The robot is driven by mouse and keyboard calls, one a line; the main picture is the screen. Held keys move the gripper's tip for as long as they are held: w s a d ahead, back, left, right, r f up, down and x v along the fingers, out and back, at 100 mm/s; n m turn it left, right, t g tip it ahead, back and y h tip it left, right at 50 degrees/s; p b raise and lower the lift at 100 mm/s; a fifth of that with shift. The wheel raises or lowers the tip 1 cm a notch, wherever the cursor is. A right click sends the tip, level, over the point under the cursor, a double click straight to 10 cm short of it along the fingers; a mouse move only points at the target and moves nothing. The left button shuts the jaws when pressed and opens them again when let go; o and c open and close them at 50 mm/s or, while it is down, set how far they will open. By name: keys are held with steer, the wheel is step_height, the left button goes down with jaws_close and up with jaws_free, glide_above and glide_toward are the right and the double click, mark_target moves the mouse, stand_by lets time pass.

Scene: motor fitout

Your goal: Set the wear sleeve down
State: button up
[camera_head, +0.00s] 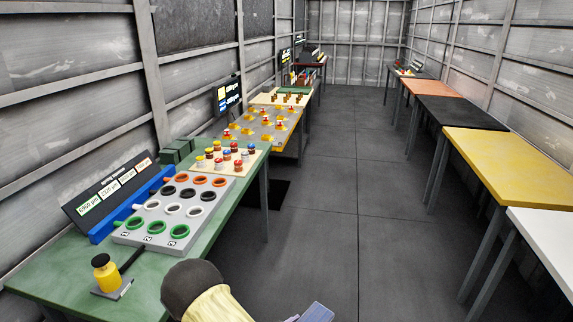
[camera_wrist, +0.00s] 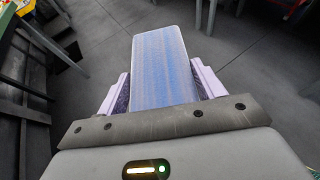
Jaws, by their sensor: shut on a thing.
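The wear sleeve (camera_wrist: 162,62) appears to be the long blue-grey piece with a streaked surface in the wrist view. My gripper (camera_wrist: 162,88) is shut on it, one pale lilac finger on each side. The sleeve sticks out beyond the fingertips, over open grey floor. In the head view the sleeve (camera_head: 318,313) shows only in part at the bottom edge, right of the green bench. It is held in the air, touching no bench. Its lower end is out of the head view.
The green bench (camera_head: 60,268) at left holds a grey board (camera_head: 133,234) of coloured rings and a yellow weight (camera_head: 105,272). Further benches continue behind it. White (camera_head: 545,228), yellow (camera_head: 510,160) and black (camera_head: 460,112) tables line the right. The aisle floor (camera_head: 325,235) is clear.

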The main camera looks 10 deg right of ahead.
steer(key=shift+w+d+f+n+t, duration=0.15)
steer(key=shift+w+d+n+t, duration=0.15)
steer(key=shift+d+t, duration=0.15)
step_height(320, 180, down, 10)
steer(key=a+n+t+y, duration=0.1)
steer(key=n+t+y, duration=0.3)
steer(key=n+y, duration=0.5)
steer(key=shift+s+n+y, duration=0.25)
steer(key=shift+n+y, duration=0.05)
steer(key=shift+y, duration=0.4)
steer(key=shift+f, duration=0.1)
steer(key=shift+d, duration=0.1)
